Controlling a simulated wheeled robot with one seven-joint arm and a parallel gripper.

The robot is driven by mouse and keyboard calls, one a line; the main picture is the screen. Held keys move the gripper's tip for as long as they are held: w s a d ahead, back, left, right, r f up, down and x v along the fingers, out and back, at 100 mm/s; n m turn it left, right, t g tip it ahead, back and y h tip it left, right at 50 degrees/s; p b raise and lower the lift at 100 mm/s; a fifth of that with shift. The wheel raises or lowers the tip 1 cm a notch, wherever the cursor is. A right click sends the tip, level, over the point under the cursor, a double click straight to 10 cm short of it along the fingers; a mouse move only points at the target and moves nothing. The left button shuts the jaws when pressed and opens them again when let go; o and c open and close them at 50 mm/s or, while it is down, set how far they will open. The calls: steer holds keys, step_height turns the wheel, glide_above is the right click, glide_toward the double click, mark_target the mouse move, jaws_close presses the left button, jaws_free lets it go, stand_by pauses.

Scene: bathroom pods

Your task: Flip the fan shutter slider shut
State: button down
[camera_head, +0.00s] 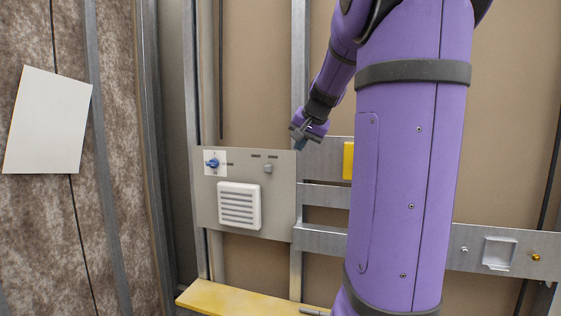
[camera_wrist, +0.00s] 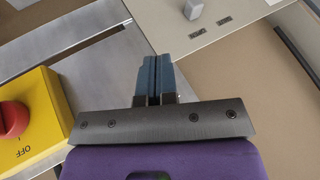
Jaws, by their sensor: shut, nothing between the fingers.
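The fan panel (camera_head: 230,228) is a beige plate with a white louvred fan grille (camera_head: 239,206) at its lower middle. A small grey slider knob (camera_head: 267,168) sits at the panel's upper right, below two dark label marks. The knob also shows at the top of the wrist view (camera_wrist: 193,9), with the labels below it there. I cannot tell which label it is set to. My gripper (camera_head: 300,145) is just above the panel's top right corner, apart from the knob. In the wrist view its blue fingers (camera_wrist: 153,76) are together and empty.
A blue rotary switch (camera_head: 213,163) is on the panel's upper left. A yellow box (camera_head: 348,160) with a red button (camera_wrist: 12,119) marked OFF is right of the panel on a metal rail. A yellow ledge (camera_head: 240,304) runs below. A blank sheet (camera_head: 48,122) hangs left.

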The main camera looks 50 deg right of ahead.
mark_target(260, 164)
steer(key=x, duration=0.9)
steer(key=shift+w+f, duration=0.1)
steer(key=shift+f, duration=0.15)
steer(key=shift+w+a+f, duration=0.1)
steer(key=shift+w+a, duration=0.1)
steer(key=shift+w, duration=0.35)
steer(key=shift+w+a, duration=0.2)
steer(key=shift+w, duration=0.35)
steer(key=shift+w+a, duration=0.3)
steer(key=shift+w, duration=0.5)
steer(key=shift+w+a, duration=0.35)
steer(key=shift+w, duration=0.5)
steer(key=shift+w+a, duration=0.35)
steer(key=shift+w, duration=0.5)
steer(key=shift+w+a, duration=0.4)
steer(key=shift+w, duration=0.45)
